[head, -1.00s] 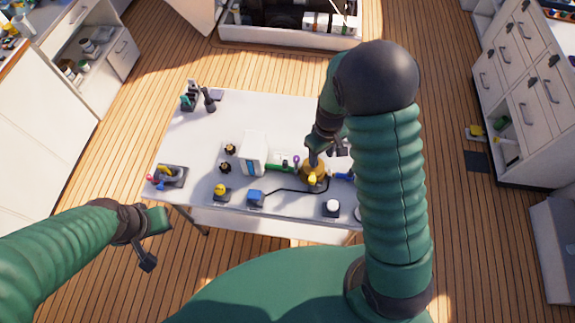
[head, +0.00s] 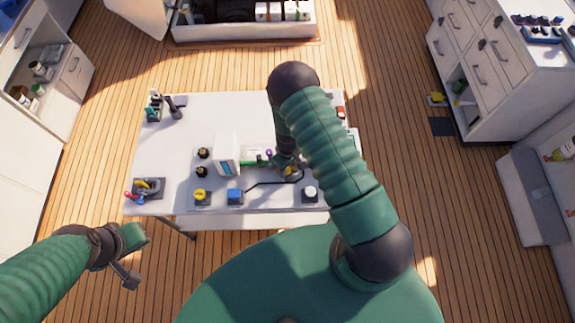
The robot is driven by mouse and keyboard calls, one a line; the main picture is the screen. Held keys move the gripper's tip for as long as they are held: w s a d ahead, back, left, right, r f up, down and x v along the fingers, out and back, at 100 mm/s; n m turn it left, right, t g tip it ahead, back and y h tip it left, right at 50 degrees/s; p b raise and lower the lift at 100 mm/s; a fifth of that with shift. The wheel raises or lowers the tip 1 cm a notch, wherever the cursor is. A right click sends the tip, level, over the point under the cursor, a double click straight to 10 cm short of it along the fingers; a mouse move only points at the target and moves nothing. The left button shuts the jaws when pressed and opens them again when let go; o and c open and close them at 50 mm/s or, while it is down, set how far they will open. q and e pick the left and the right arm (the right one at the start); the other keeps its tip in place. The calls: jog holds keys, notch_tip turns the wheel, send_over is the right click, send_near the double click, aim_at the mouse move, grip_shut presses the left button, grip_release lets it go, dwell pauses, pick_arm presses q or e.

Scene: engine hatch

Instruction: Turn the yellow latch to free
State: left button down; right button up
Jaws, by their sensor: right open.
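A small round yellow-brass piece with a yellow part (head: 291,171), which looks like the latch, sits on the right half of the white table. My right gripper (head: 287,162) is directly over it and covers most of it. The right jaws are open; whether they touch the piece or stand around it I cannot tell. How the latch is turned is hidden. My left gripper (head: 133,257) is open and empty, off the table's front left corner.
The table's back middle is clear.

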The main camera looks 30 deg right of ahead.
pick_arm(q)
jog(key=shift+a, duration=0.25)
pick_arm(e)
jog(key=shift+a, duration=0.2)
jog(key=shift+c, duration=1.2)
jog(key=shift+a, duration=0.1)
jog(key=c, duration=0.5)
grip_shut()
